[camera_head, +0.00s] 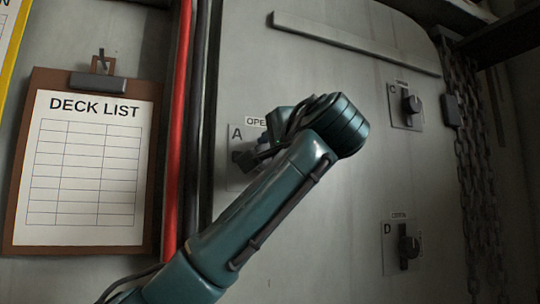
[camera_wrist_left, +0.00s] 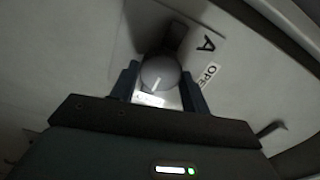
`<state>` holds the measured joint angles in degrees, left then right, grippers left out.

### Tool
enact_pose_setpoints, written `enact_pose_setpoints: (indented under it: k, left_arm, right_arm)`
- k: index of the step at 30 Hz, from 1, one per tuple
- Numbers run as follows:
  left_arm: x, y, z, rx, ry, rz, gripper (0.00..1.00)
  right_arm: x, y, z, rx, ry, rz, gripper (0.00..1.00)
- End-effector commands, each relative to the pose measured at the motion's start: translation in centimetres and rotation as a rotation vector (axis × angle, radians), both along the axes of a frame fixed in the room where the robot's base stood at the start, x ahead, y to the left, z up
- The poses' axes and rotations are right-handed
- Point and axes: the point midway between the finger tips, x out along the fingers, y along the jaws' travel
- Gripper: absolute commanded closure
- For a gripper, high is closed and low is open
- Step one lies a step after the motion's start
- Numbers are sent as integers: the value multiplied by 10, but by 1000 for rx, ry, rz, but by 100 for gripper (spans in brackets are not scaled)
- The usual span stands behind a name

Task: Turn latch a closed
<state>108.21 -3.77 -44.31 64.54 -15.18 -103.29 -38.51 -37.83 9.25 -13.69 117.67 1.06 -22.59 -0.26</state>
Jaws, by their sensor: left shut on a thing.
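Latch A (camera_head: 236,137) is on the grey panel, on a pale plate marked "A" with a partly hidden "OPE…" label above. My left arm covers much of it in the head view. In the left wrist view its round grey knob (camera_wrist_left: 160,72) sits between the two fingers of my left gripper (camera_wrist_left: 160,84), which is shut on it. The knob bears a short white line towards the finger side, near a bright label too small to read. A dark bar (camera_wrist_left: 175,38) sticks out beyond the knob. In the head view my left gripper (camera_head: 262,152) is mostly hidden behind its wrist.
Latch C (camera_head: 408,103) and latch D (camera_head: 406,246) are on the panel to the right. A dark chain (camera_head: 468,150) hangs beyond them. Red (camera_head: 180,130) and black vertical pipes run left of latch A, beside a "DECK LIST" clipboard (camera_head: 85,170). A raised strip (camera_head: 350,43) crosses the upper panel.

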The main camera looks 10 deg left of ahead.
Motion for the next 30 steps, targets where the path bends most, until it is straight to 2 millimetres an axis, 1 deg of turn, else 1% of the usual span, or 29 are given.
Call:
enact_pose_setpoints:
  k: [9, 10, 17, 18, 26, 30]
  left_arm:
    - [0, -1, 0, 5, 2, -3, 76]
    - [0, -1, 0, 5, 2, -3, 52]
    - [0, -1, 0, 3, 1, -1, 33]
    - [0, -1, 0, 3, 1, -1, 32]
    - [-2, -2, 0, 2, 0, -1, 32]
    - [-14, -11, -2, 2, -2, -3, 32]
  right_arm:
    - [-3, 0, -2, 0, 6, -1, 100]
    - [-3, 0, -2, 0, 7, -1, 100]
    - [-5, 0, -3, 0, 13, -1, 100]
    - [-5, 0, -3, 0, 13, -1, 100]
    - [-5, 0, -5, -1, 13, 0, 100]
    - [-4, 0, -10, 1, 10, 0, 100]
